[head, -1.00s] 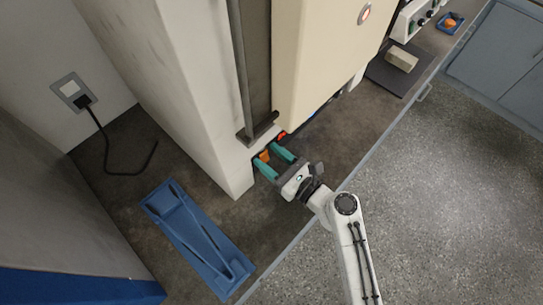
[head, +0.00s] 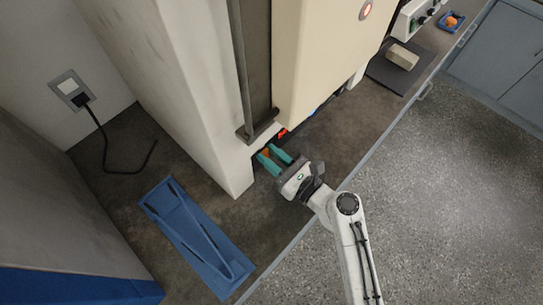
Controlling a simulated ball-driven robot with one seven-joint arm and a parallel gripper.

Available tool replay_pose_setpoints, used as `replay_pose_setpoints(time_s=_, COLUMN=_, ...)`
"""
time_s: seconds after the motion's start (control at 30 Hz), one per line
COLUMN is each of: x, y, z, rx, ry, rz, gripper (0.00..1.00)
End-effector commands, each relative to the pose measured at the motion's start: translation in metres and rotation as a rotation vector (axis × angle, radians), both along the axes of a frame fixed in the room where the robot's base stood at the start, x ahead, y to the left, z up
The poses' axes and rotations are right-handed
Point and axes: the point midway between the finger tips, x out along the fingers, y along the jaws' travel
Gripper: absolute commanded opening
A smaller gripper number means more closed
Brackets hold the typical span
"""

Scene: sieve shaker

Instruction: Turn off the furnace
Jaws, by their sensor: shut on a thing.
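I cannot tell whether the orange part is a switch fixed to the furnace.
A blue tray (head: 200,240) with long tools lies on the dark bench at left. A wall socket (head: 68,84) with a black plug and cord is at far left. A beige block (head: 402,57) sits on a dark mat at upper right. The bench between is clear.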

Motion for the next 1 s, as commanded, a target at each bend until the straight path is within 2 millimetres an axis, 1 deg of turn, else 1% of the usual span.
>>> replay_pose_setpoints(time_s=0.03, x=0.0002, y=-0.0009, z=-0.0072, rx=0.013, ry=-0.01, rz=-0.001, gripper=0.0)
replay_pose_setpoints(time_s=0.07, x=0.0002, y=-0.0011, z=-0.0083, rx=0.021, ry=-0.016, rz=-0.002, gripper=0.0)
replay_pose_setpoints(time_s=0.47, x=-0.0013, y=-0.003, z=-0.0132, rx=0.133, ry=-0.105, rz=-0.001, gripper=0.0)
replay_pose_setpoints(time_s=0.7, x=-0.002, y=-0.0039, z=-0.0135, rx=0.194, ry=-0.151, rz=-0.001, gripper=0.0)
replay_pose_setpoints(time_s=1.0, x=-0.0028, y=-0.0039, z=-0.009, rx=0.216, ry=-0.169, rz=-0.001, gripper=0.0)
